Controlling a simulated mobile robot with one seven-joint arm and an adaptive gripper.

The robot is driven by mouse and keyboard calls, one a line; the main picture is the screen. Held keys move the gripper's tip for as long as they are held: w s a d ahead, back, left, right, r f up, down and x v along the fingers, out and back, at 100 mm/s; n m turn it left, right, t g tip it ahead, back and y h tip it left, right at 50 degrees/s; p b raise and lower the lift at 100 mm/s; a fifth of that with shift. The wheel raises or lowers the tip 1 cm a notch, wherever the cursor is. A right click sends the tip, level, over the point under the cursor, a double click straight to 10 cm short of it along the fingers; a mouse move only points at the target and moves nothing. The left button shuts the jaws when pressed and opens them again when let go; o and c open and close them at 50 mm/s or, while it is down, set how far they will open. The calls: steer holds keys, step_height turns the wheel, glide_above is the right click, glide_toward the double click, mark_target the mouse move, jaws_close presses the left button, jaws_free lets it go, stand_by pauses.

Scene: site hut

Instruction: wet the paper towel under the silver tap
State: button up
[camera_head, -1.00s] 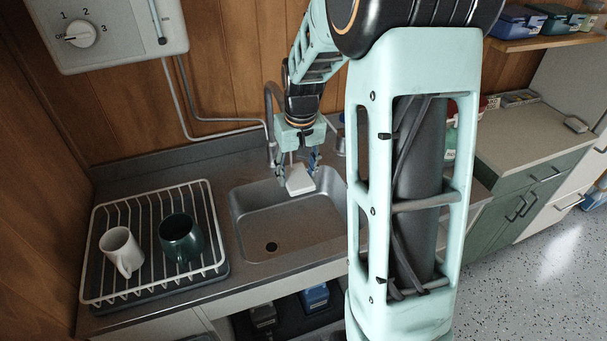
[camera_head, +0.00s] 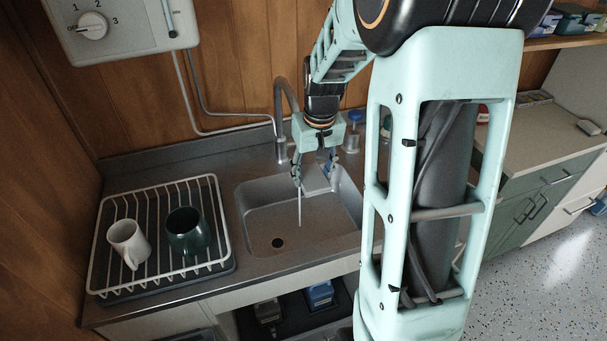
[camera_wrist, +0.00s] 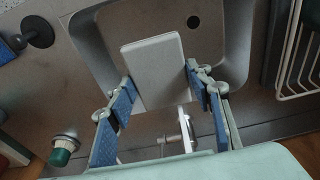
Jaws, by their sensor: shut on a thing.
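My gripper (camera_head: 318,172) is shut on the paper towel (camera_head: 316,181), a pale folded square. The wrist view shows the towel (camera_wrist: 152,70) between the blue finger pads, over the basin. The silver tap (camera_head: 280,118) rises behind the sink (camera_head: 270,222), its spout partly hidden by my gripper. A thin pale vertical streak (camera_head: 299,208), which looks like running water, drops into the basin just left of the towel. In the wrist view, the tap (camera_wrist: 185,128) is close to the towel's near edge. I cannot tell whether water touches the towel.
A dish rack (camera_head: 97,262) with a white mug (camera_head: 127,243) and a dark green mug (camera_head: 187,232) stands left of the sink. A grey wall unit with a dial (camera_head: 93,26) hangs above. A green-capped item (camera_wrist: 62,150) stands near the tap.

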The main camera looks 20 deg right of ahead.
mark_target(330, 187)
steer(key=shift+s+d+b, duration=0.1)
steer(key=shift+s+d, duration=0.35)
steer(key=shift+s, duration=0.3)
steer(key=shift+s+d+b, duration=0.1)
steer(key=shift+s+d, duration=0.4)
steer(key=shift+s, duration=0.25)
steer(key=shift+s+d+b, duration=0.1)
steer(key=shift+s+d, duration=0.35)
steer(key=shift+s, duration=0.3)
steer(key=s+d+r+p, duration=0.2)
steer(key=s+r, duration=0.2)
steer(key=shift+s+d, duration=0.15)
steer(key=shift+d, duration=0.15)
stand_by(0.5)
